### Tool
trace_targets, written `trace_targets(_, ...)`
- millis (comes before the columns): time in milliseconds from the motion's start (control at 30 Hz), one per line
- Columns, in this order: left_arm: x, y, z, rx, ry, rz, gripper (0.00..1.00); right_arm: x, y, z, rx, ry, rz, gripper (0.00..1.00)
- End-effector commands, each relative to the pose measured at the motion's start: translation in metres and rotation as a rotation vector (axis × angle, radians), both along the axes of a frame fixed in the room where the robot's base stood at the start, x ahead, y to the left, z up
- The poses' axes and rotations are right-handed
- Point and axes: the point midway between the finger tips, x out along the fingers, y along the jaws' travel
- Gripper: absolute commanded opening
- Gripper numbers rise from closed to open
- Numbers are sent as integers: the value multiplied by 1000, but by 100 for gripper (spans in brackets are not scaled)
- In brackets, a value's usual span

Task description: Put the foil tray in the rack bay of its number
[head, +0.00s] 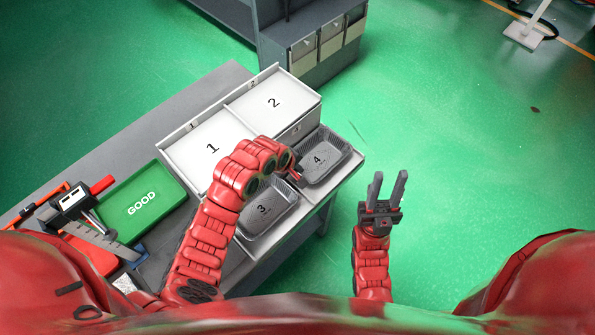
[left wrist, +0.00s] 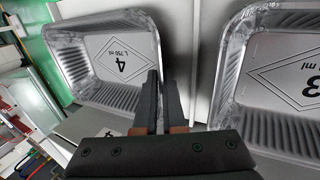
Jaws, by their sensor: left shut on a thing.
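The foil tray marked 4 (head: 341,163) is at the rack's front right, at or over its bay; I cannot tell whether it touches the bay floor. It also shows in the left wrist view (left wrist: 85,30). My left gripper (head: 297,173) is at the tray's left side, its fingers (left wrist: 162,90) shut on the rim nearest tray 3. The grey rack (head: 163,151) has empty bays 1 (head: 200,135) and 2 (head: 262,93) at the back. My right gripper (head: 387,188) is open and empty, off to the right over the floor.
A foil tray marked 3 (head: 285,222) sits left of tray 4, close to my left gripper. A grey cabinet (head: 330,62) stands behind. Floor at right is clear.

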Motion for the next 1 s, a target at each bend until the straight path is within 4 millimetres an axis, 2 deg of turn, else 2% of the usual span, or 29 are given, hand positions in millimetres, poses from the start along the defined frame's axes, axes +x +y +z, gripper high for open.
trace_targets(267, 0, -1, -2, -2, 1, 0, 0, 0, 0, 0, 0, -1, 0, 37)
trace_targets(300, 0, -1, -2, -2, 1, 0, 9, 0, 0, 0, 0, -1, 0, 37)
trace_targets(467, 0, -1, -1, -1, 0, 0, 37, 0, 0, 0, 0, -1, 0, 37)
trace_targets(767, 0, 0, -1, 0, 2, 0, 37, 0, 0, 0, 0, -1, 0, 37)
trace_targets(867, 0, 0, 3, 1, 1, 0, 37, 0, 0, 3, 0, -1, 0, 37)
trace_targets(1000, -3, 3, 11, -3, 0, 1, 37, 0, 0, -3, 0, 0, 0, 37)
